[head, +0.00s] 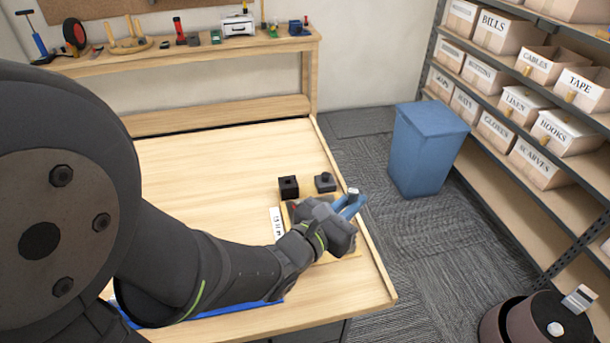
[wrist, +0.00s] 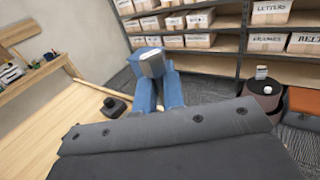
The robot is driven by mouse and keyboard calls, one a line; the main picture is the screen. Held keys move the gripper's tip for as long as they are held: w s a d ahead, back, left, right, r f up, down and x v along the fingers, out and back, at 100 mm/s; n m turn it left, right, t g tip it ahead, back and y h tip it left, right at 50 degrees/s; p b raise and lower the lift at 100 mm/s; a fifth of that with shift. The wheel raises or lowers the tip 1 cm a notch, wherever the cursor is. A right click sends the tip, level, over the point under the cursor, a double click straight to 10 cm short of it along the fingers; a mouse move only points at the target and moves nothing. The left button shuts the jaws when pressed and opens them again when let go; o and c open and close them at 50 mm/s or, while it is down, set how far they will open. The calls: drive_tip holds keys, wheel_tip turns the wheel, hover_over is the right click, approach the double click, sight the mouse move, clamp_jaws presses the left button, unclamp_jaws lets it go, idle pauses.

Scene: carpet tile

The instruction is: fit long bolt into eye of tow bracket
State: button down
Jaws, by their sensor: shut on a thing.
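My gripper (head: 350,205) has blue fingers and is over the right edge of the workbench, pointing outward. It is shut on a small pale grey piece, which I take for the long bolt (head: 354,191). In the wrist view the grey piece (wrist: 152,63) sits at the tips of the blue fingers; most of it is hidden. I cannot pick out the tow bracket with certainty. A wooden board (head: 347,254) with a white label lies under my wrist, and what stands on it is mostly hidden.
A black block with a top opening (head: 288,187) and a dark grey block with a round knob (head: 325,182) stand behind the board. A raised lip (head: 352,202) edges the bench's right side. A blue bin (head: 425,150) and shelves of boxes stand beyond.

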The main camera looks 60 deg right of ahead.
drive_tip(key=shift+f, duration=2.75)
drive_tip(key=shift+f, duration=0.4)
drive_tip(key=shift+f, duration=0.75)
drive_tip(key=c, duration=1.4)
unclamp_jaws()
drive_tip(key=shift+c, duration=0.2)
drive_tip(key=shift+r, duration=0.1)
